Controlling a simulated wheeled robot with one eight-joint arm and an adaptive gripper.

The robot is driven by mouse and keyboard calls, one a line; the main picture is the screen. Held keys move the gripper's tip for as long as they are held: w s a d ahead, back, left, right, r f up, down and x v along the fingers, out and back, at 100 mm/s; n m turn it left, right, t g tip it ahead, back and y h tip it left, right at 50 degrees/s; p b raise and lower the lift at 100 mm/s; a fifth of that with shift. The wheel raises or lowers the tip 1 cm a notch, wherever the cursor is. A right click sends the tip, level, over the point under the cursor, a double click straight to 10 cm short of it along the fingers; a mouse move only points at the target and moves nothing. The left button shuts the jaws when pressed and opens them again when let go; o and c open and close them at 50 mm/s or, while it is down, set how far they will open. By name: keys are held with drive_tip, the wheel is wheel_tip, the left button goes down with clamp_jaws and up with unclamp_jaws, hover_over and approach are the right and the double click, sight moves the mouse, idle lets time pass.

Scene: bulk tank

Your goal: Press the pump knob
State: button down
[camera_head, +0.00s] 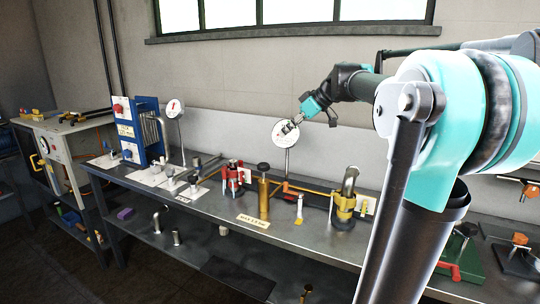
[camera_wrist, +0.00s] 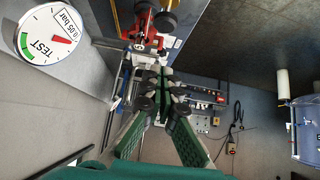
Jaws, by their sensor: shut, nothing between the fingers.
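The pump knob (camera_head: 263,167) is a black round cap on top of an upright brass cylinder (camera_head: 264,197) on the metal bench. In the wrist view, a dark round knob (camera_wrist: 165,21) shows at the top with brass beside it, and looks like the same pump. My gripper (camera_head: 289,128) is in the air, above and a little right of the knob in the head view, overlapping the gauge dial behind it. Its fingers show in the wrist view (camera_wrist: 163,72), shut and empty. They look apart from the knob.
A round test gauge (camera_wrist: 51,35) stands near my gripper. A red fitting (camera_head: 233,176) is left of the pump, and a yellow-banded fitting (camera_head: 345,207) is to its right. A blue panel (camera_head: 143,131) stands farther left. A wall and window are behind the bench.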

hover_over(268, 165)
wheel_tip(268, 165, down, 7)
drive_tip(key=shift+r, duration=0.15)
wheel_tip(268, 165, down, 3)
drive_tip(key=shift+w+a+f, duration=0.1)
drive_tip(key=shift+w+f, duration=0.05)
drive_tip(key=shift+f, duration=0.55)
drive_tip(key=shift+f, duration=0.1)
drive_tip(key=shift+f, duration=1.65)
